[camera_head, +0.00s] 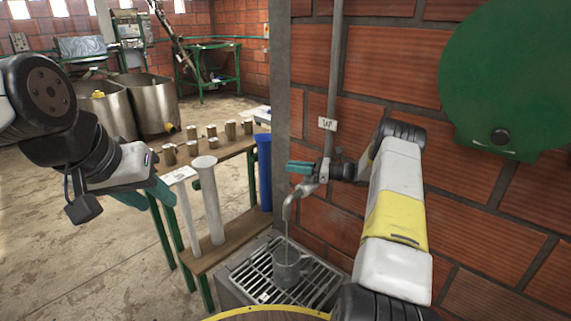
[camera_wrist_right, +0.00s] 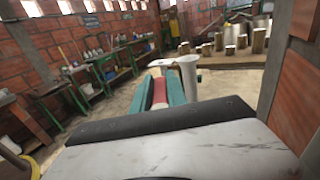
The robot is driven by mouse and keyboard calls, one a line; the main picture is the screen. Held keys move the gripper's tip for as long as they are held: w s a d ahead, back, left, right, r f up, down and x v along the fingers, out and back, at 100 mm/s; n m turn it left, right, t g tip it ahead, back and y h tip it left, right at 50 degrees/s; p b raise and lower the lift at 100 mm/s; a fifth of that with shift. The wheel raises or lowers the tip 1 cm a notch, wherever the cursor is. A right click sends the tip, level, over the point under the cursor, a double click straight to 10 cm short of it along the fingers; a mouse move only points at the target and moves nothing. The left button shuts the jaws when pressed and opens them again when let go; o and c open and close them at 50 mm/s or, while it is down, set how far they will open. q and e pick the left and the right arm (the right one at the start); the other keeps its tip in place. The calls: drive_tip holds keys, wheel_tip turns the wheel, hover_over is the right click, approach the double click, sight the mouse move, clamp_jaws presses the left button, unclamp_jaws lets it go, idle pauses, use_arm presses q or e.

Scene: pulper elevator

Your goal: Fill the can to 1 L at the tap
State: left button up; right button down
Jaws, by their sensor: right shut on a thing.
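The can (camera_head: 287,270), grey with a side handle, stands upright on a metal drain grate below the tap. The tap (camera_head: 289,205) has a curved grey spout, and a thin stream appears to fall from it into the can. The level inside cannot be read. My right gripper (camera_head: 302,168) is at the tap's top by the wall. In the right wrist view its teal fingers are closed on a red piece (camera_wrist_right: 159,92), apparently the tap handle. My left gripper (camera_head: 148,194) hangs at the left, away from the can; its finger gap is unclear.
A sign reading TAP (camera_head: 327,124) is on the brick wall. Left of the grate (camera_head: 255,272), a wooden bench (camera_head: 235,240) holds pale tubes (camera_head: 208,200) and a blue cylinder (camera_head: 264,170). Several metal cups (camera_head: 230,130) stand behind. A green round housing (camera_head: 510,75) juts out at upper right.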

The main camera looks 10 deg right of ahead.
idle(0.4)
drive_tip(key=c, duration=1.3)
unclamp_jaws()
drive_tip(key=shift+r, duration=0.1)
drive_tip(key=shift+r, duration=0.25)
wheel_tip(320, 180, up, 3)
drive_tip(key=shift+d+f, duration=0.1)
drive_tip(key=shift+f, duration=0.05)
drive_tip(key=s+a, duration=0.1)
drive_tip(key=s, duration=0.4)
drive_tip(key=s+a+r, duration=0.1)
drive_tip(key=s, duration=0.4)
drive_tip(key=s+a, duration=0.2)
drive_tip(key=s, duration=0.3)
drive_tip(key=shift+s+a+r, duration=0.1)
drive_tip(key=shift+s+r, duration=0.2)
drive_tip(key=shift+r, duration=0.05)
